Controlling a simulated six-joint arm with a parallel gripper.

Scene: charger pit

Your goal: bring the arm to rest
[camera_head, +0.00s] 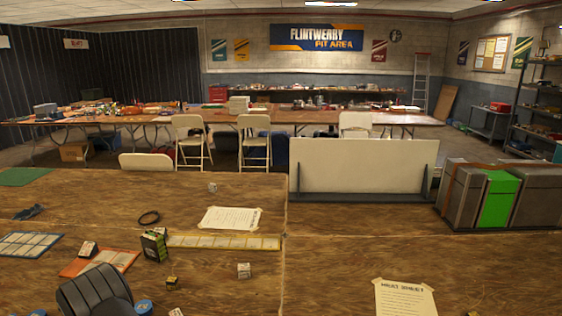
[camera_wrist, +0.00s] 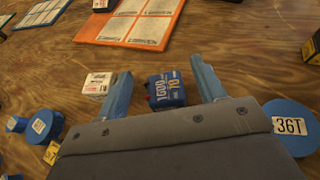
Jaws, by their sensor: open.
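My gripper (camera_wrist: 161,68) is in the wrist view, its two blue fingers apart above the wooden table. A small dark blue box with white lettering (camera_wrist: 166,90) shows between the fingers. I cannot tell whether they touch it, but the jaws are not closed on it. A white labelled block (camera_wrist: 97,83) is just left of the left finger. In the head view, a dark rounded part of my arm (camera_head: 94,291) is low at the bottom left, over the table; the fingers are not visible there.
An orange mat with white cells (camera_head: 104,262), a green-black box (camera_head: 154,245), a yellow strip (camera_head: 224,242) and a white cube (camera_head: 243,270) lie near the arm. Blue discs (camera_wrist: 42,127) flank the gripper. A grey-green case (camera_head: 496,200) stands right. Bare table (camera_head: 330,270) lies at centre.

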